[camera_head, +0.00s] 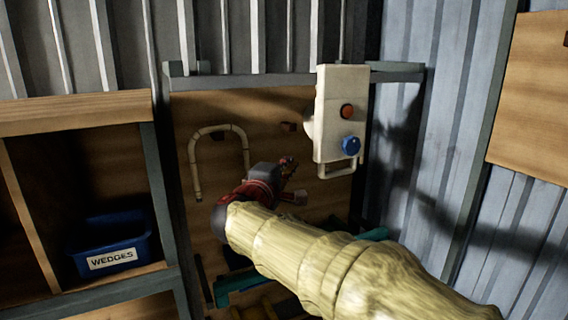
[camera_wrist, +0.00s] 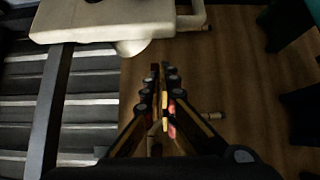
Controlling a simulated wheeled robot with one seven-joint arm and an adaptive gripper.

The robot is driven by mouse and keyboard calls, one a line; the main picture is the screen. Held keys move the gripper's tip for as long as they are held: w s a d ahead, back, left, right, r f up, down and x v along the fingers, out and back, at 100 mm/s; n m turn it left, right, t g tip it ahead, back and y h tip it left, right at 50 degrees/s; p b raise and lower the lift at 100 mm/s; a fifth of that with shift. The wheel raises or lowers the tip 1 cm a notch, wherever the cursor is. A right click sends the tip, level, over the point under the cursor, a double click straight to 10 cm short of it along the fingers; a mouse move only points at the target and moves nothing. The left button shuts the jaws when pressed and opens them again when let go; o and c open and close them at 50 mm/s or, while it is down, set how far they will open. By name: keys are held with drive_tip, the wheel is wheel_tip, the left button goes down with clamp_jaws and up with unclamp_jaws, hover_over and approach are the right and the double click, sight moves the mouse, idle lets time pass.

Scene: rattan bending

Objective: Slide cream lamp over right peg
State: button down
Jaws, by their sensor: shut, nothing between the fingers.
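The cream lamp (camera_head: 341,115) is a tall box with a red knob, a blue knob and a wire-like handle below. It stands upright in front of the upper right of the wooden board (camera_head: 265,140). Its cream body (camera_wrist: 105,18) and pale dome fill the top of the wrist view. Any peg behind it is hidden, so I cannot tell whether it hangs on one.
A bent rattan hoop (camera_head: 219,150) hangs on the board's left side. A blue bin marked WEDGES (camera_head: 112,245) sits on the left shelf. A dark metal rail (camera_head: 260,81) crosses the board's top. Teal parts (camera_head: 240,283) lie low behind my arm.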

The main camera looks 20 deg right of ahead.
sight(313, 152)
drive_tip(key=w+d+p, duration=0.2)
drive_tip(key=w+d, duration=0.1)
drive_tip(key=d, duration=0.3)
drive_tip(key=shift+d+p, duration=0.35)
drive_tip(key=shift+d, duration=0.05)
drive_tip(key=shift+d+f+b, duration=0.1)
drive_tip(key=shift+d+b, duration=0.45)
drive_tip(key=shift+b, duration=0.1)
drive_tip(key=d+b, duration=1.1)
drive_tip(key=d, duration=1)
drive_tip(key=shift+w+d+r+b, duration=0.2)
drive_tip(key=shift+w+b, duration=0.15)
